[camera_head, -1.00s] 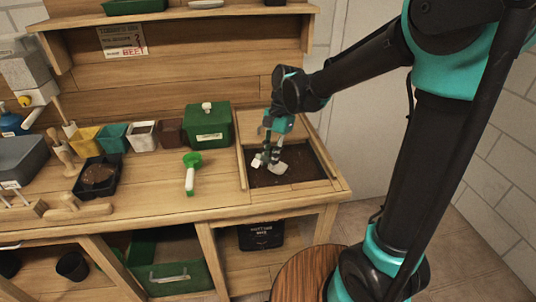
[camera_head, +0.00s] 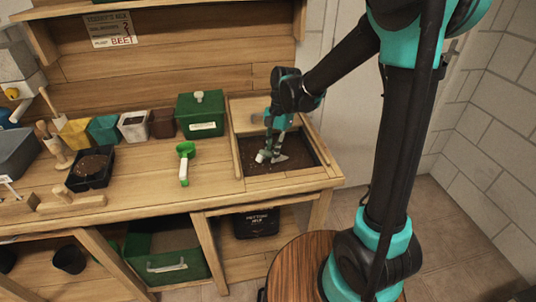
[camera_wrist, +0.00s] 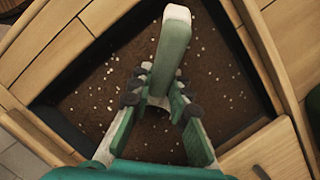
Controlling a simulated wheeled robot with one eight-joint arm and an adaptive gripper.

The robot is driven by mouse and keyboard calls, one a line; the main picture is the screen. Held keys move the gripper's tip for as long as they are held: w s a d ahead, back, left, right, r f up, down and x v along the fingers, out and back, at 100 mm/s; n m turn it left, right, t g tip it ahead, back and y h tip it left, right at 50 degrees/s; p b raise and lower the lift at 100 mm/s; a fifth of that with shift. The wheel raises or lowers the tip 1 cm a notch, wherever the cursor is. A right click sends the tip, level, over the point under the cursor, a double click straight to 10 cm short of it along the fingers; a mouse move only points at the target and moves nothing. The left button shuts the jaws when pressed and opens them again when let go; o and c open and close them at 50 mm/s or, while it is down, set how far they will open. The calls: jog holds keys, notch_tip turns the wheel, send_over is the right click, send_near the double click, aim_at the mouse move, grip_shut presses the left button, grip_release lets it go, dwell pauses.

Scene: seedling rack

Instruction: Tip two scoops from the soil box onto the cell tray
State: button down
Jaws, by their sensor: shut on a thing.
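The soil box (camera_head: 241,152) is a wooden-framed bin of dark soil with pale specks, set in the right end of the bench. My gripper (camera_head: 268,151) is low inside it, pointing down, shut on a pale scoop (camera_head: 279,158). In the wrist view my gripper (camera_wrist: 157,104) has its fingers closed around the scoop's greyish-green handle (camera_wrist: 173,50), over the soil. The scoop's working end is mostly hidden, so I cannot tell whether it holds soil. A black tray (camera_head: 72,184), which looks like the cell tray, stands at the bench's left with brown soil in it.
A green-headed tool with a white handle (camera_head: 184,170) lies between tray and box. A green lidded box (camera_head: 203,115) and a row of small pots (camera_head: 133,125) stand behind. The box's wooden rim (camera_head: 285,181) surrounds my gripper.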

aim_at(264, 150)
jog(key=t, duration=0.1)
jog(key=t+h, duration=0.1)
jog(key=f+t+h, duration=0.1)
jog(key=shift+s+a, duration=0.15)
jog(key=shift+s, duration=0.1)
jog(key=shift+s+a+r+t+h, duration=0.25)
jog(key=shift+s+r+t, duration=0.1)
jog(key=shift+r, duration=0.6)
jog(key=shift+s+a+r+t+h, duration=0.1)
jog(key=shift+s+r+t+h, duration=0.2)
jog(key=shift+r, duration=0.65)
jog(key=shift+s+a+r+t+h, duration=0.25)
jog(key=shift+r+t, duration=0.2)
jog(key=shift+r, duration=0.5)
jog(key=shift+t+h, duration=0.4)
jog(key=shift+t, duration=0.2)
jog(key=shift+v, duration=2.1)
jog(key=shift+w+d, duration=0.1)
jog(key=shift+w, duration=0.05)
jog(key=c, duration=2)
grip_release()
grip_shut()
